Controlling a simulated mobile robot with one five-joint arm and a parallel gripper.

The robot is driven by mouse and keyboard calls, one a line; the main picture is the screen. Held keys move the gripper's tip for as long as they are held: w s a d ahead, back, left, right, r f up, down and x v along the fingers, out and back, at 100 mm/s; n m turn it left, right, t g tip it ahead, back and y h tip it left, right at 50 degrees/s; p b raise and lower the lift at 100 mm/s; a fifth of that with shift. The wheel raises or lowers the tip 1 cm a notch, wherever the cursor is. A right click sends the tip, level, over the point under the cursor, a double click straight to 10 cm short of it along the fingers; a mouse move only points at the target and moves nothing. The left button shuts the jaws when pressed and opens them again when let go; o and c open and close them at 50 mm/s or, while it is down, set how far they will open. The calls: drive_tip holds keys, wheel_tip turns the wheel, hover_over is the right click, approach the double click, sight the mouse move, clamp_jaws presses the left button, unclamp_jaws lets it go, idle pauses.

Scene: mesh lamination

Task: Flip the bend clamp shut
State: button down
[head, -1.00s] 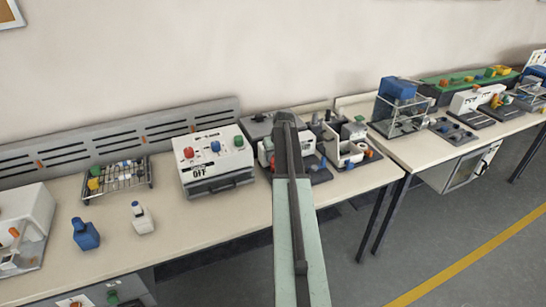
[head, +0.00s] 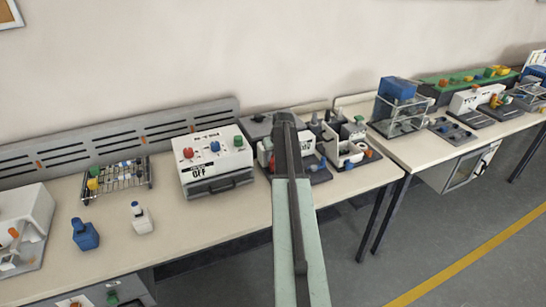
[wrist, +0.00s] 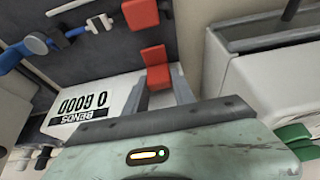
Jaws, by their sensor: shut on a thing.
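In the wrist view, my gripper (wrist: 160,88) reaches up from the bottom with its two grey fingers on either side of a red block (wrist: 155,66). The fingers are shut on this block, which looks like the bend clamp's handle. A second red piece (wrist: 140,14) sits just beyond it on a dark plate (wrist: 95,50). A white box with a "BENDS" counter (wrist: 85,108) lies to the left of the fingers. In the head view, my arm hides the gripper and most of the bending device (head: 318,165).
In the wrist view, a blue-ended tool (wrist: 36,43) lies at upper left and a white open-topped box (wrist: 260,75) stands close on the right. In the head view, a white control box (head: 215,165) stands left of my arm and a small white station (head: 350,148) stands right.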

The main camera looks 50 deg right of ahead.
drive_tip(key=s, duration=0.1)
drive_tip(key=s+a, duration=0.1)
drive_tip(key=s, duration=0.2)
drive_tip(key=shift+a, duration=0.4)
drive_tip(key=c, duration=1)
unclamp_jaws()
drive_tip(key=shift+s, duration=0.1)
drive_tip(key=shift+c, duration=0.2)
drive_tip(key=d+p+v, duration=0.1)
drive_tip(key=p+v, duration=0.6)
drive_tip(key=shift+s+a+r, duration=0.15)
drive_tip(key=shift+a+r, duration=0.2)
drive_tip(key=shift+a, duration=0.05)
